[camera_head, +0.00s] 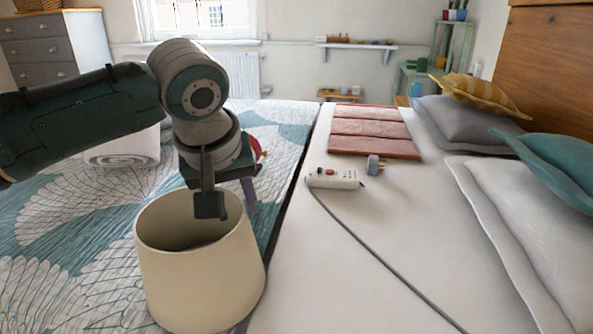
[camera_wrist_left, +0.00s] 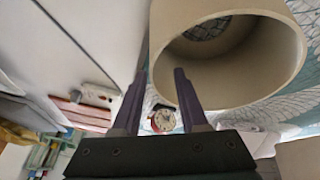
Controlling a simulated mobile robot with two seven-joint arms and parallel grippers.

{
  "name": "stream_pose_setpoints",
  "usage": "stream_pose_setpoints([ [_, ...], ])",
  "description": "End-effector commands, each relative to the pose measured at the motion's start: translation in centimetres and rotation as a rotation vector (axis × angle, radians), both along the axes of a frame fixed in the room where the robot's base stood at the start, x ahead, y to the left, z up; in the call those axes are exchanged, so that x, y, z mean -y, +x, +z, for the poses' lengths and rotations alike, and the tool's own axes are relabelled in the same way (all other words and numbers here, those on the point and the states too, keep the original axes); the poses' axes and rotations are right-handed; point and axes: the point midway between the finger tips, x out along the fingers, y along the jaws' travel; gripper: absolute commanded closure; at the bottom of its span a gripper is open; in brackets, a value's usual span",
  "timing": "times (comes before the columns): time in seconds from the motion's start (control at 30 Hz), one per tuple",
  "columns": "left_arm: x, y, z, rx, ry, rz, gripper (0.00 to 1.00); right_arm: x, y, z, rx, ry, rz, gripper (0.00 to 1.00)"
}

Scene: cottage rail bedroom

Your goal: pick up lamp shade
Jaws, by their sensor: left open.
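A cream lamp shade (camera_head: 200,280) stands upright on the leaf-patterned bedspread, its open top facing up. It also fills the upper right of the left wrist view (camera_wrist_left: 235,82). My left gripper (camera_head: 231,205) is open above the far right part of the shade's rim. One finger shows over the opening and the other outside the wall. In the left wrist view the fingers (camera_wrist_left: 162,73) point toward the rim, one on each side of its near edge. I cannot tell whether they touch it. My right gripper is not in view.
A red-rimmed clock (camera_wrist_left: 163,120) is beyond the shade, mostly hidden by my gripper in the head view. On the white bed are a power strip (camera_head: 333,179) with its cable, a plug (camera_head: 375,165), a folded terracotta cloth (camera_head: 372,131) and several pillows. A rolled white towel (camera_head: 125,148) lies at left.

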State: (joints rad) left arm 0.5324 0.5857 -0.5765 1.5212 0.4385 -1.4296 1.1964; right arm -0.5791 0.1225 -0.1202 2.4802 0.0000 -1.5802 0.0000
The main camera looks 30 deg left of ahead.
Motion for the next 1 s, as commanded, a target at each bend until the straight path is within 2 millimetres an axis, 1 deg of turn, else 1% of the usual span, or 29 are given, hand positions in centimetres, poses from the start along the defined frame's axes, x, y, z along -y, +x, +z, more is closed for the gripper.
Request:
stream_pose_setpoints([
  [0.17, 0.1, 0.6, -2.0, 0.0, 0.0, -0.001, 0.57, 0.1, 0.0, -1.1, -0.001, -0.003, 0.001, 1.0],
  [0.3, 0.3, 1.3, -4.3, -0.001, 0.001, -0.001, 0.57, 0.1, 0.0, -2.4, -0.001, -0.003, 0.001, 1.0],
  [0.4, 0.0, 1.7, -5.2, 0.001, 0.001, -0.001, 0.57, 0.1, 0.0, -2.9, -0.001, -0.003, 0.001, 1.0],
  [0.67, 0.0, 1.9, -5.4, 0.001, 0.001, -0.003, 0.57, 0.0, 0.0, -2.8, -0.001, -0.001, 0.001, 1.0],
  [0.7, 0.0, 1.9, -5.4, 0.001, 0.001, -0.003, 0.58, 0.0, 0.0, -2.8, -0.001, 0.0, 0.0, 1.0],
  [1.0, 0.0, 1.9, -5.4, 0.0, 0.002, -0.003, 0.92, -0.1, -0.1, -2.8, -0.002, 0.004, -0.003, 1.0],
])
